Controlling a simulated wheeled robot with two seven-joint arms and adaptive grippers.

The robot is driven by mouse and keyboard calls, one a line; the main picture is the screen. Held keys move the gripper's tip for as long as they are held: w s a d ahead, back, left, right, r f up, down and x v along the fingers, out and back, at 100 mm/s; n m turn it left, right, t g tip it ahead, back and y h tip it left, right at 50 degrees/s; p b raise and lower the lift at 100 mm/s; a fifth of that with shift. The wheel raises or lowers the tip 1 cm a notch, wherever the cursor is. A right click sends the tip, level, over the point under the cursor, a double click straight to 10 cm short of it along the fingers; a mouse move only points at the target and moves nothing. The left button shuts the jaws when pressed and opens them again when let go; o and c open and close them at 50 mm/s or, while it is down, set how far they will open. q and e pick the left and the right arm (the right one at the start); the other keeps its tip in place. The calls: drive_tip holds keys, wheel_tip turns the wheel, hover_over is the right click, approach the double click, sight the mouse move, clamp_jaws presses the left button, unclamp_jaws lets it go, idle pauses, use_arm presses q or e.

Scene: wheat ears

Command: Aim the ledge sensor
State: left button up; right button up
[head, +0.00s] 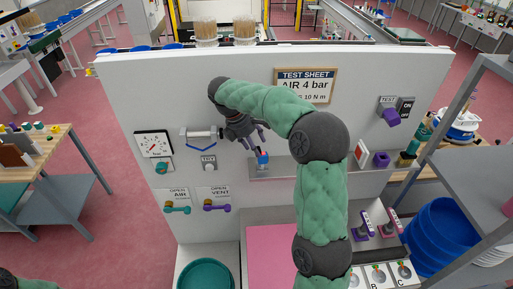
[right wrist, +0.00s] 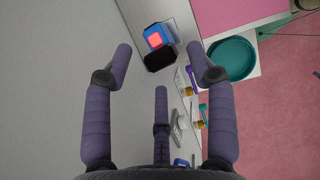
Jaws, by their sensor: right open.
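The ledge sensor, a small blue block with a red face (head: 263,159), sits on the narrow ledge (head: 284,172) of the white panel. In the right wrist view the sensor (right wrist: 168,34) shows its glowing red face and a black part beside it. My right gripper (head: 257,138) is open just above and left of the sensor. In the right wrist view, my right gripper (right wrist: 160,58) has its fingers spread, with the sensor beyond the fingertips and nothing between them. Whether any finger touches it is not clear. My left gripper is out of view.
The panel carries a gauge (head: 154,144), a grey cylinder fitting (head: 200,135), valve handles (head: 177,209), a test sheet (head: 306,85) and a test switch (head: 391,116). A purple block (head: 381,159) sits farther right. A teal bowl (head: 205,275) and pink mat (head: 270,258) lie below.

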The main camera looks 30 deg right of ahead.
drive_tip(key=shift+x, duration=1)
